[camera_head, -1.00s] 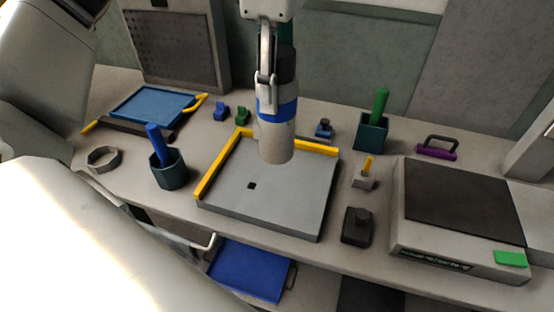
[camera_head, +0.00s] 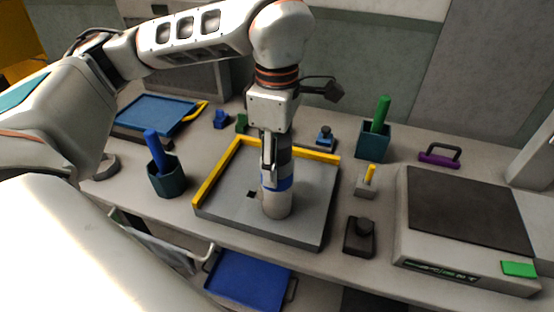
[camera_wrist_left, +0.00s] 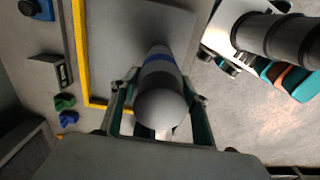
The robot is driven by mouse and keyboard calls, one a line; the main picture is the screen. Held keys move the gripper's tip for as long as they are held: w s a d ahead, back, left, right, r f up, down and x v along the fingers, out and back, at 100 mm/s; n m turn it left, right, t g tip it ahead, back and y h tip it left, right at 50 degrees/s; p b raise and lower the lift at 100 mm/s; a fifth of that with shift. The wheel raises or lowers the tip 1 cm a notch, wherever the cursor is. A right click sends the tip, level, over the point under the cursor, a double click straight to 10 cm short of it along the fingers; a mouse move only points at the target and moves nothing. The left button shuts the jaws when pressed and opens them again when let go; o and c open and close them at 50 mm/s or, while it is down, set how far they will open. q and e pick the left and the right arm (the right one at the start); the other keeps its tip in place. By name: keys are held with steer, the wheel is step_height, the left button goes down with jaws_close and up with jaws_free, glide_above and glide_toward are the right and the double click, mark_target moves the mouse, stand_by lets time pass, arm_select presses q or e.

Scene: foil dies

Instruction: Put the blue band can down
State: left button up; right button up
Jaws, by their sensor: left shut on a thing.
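The blue band can (camera_head: 278,203) is a grey-white cylinder with a blue band and a dark upper part. It is upright at the grey plate (camera_head: 225,212) with yellow edge strips, its lower end at or just above the surface; I cannot tell if it touches. My left gripper (camera_head: 269,172) comes down from above and is shut on the can. In the left wrist view the can (camera_wrist_left: 160,100) sits between the fingers of my left gripper (camera_wrist_left: 160,115). My right gripper does not show.
A teal cup with a blue rod (camera_head: 166,176) stands left of the plate. A black knobbed block (camera_head: 359,238) and a small block with a yellow peg (camera_head: 366,182) stand right. A blue tray (camera_head: 248,277) sits below the front edge.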

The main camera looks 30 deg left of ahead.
arm_select(q)
steer(key=shift+f, duration=0.1)
steer(key=o, duration=1.5)
